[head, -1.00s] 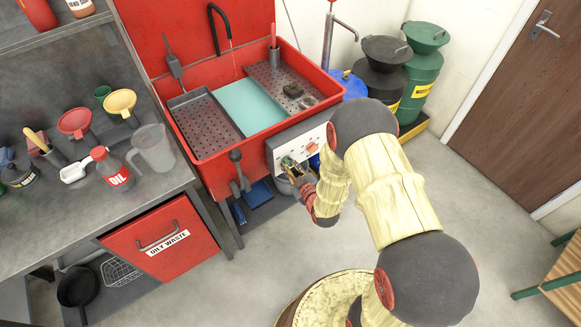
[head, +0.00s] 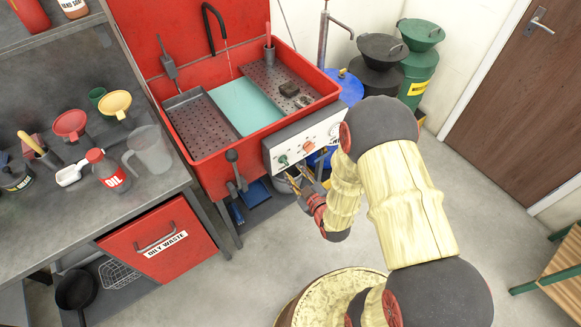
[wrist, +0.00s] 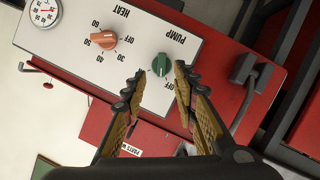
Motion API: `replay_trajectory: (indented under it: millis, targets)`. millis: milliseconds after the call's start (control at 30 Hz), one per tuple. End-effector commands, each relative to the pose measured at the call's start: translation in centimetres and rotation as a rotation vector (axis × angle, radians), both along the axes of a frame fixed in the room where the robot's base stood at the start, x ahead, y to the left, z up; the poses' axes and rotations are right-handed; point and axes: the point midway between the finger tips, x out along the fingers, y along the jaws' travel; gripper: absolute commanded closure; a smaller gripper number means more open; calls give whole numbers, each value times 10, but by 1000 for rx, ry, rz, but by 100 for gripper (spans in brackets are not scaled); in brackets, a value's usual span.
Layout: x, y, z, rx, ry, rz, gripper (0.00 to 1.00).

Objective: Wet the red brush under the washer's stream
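The red brush (head: 268,34) stands in a grey cup (head: 270,55) at the back of the red washer (head: 196,170); only its red handle shows. A black spout (head: 211,12) hangs over the basin, and a thin stream (head: 228,62) falls from it towards the teal surface. The green PUMP knob (head: 283,160) is on the white front panel, also in the wrist view (wrist: 161,65). My gripper (head: 298,183) is in front of the panel, below the knob. In the wrist view, my gripper (wrist: 158,82) is open and empty, its fingertips apart around the knob's direction.
The orange HEAT knob (wrist: 104,40) and a dial (wrist: 45,12) share the panel. A bench (head: 150,205) with funnels and an oil bottle (head: 108,170) is at left. Drums (head: 420,70) stand behind right. The floor is clear.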

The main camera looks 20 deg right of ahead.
Motion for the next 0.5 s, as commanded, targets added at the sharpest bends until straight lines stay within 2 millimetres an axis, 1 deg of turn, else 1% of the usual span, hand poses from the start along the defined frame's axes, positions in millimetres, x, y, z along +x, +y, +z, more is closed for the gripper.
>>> replay_trajectory:
  millis: [33, 100, 200, 300, 500]
  targets:
    - [-10, -2, 4, 0, 1, -3, 71]
    - [-21, -3, 7, -1, 1, -2, 71]
    - [-34, -5, 12, -1, -1, -3, 71]
    - [-42, -6, 15, 0, 0, -1, 71]
    - [-48, -6, 17, 0, 1, 0, 71]
